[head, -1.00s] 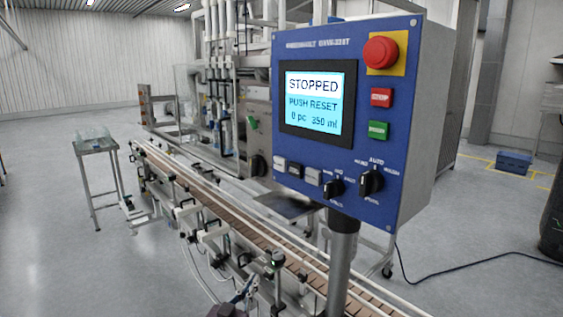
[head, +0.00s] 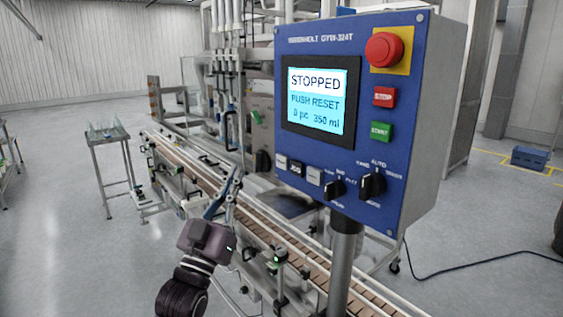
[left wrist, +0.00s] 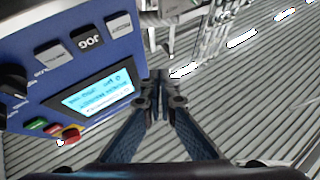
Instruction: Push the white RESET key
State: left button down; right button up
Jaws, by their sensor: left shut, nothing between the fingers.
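The blue control panel (head: 350,110) carries a lit screen (head: 317,102) reading STOPPED, PUSH RESET, 0 pc, 350 ml. Below the screen is a row of three keys: a white key (head: 281,161) at the left, a black key (head: 297,169) in the middle and a pale grey key (head: 314,176) at the right. In the left wrist view the row appears upside down, with the end white key (left wrist: 118,24) beside the black JOG key (left wrist: 86,40); its small lettering is hard to read. My left gripper (head: 237,172) is shut and empty, left of the keys and apart from them.
A red emergency button (head: 384,49), a red key (head: 385,96) and a green START key (head: 380,131) sit at the panel's right. Two black rotary knobs (head: 372,186) are below. The conveyor (head: 255,222) runs beneath, and a small table (head: 112,150) stands at left.

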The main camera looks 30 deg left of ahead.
pick_arm(q)
jog(key=shift+w, duration=0.1)
send_near(278, 155)
jog(key=shift+s+a+r+b+x, duration=0.1)
jog(key=shift+x, duration=0.8)
jog(key=shift+s+a+r+b+x, duration=0.1)
jog(key=shift+x, duration=0.8)
jog(key=shift+s+a+r+b+x, duration=0.1)
jog(key=shift+r+x, duration=0.05)
jog(key=shift+x, duration=0.7)
jog(key=shift+w, duration=0.1)
jog(key=shift+w+d, duration=0.15)
jog(key=shift+w, duration=0.1)
jog(key=shift+w+d, duration=0.15)
jog(key=shift+w, duration=0.25)
jog(key=shift+s, duration=0.15)
dwell(0.3)
jog(key=shift+s+a, duration=0.3)
jog(key=shift+s, duration=0.35)
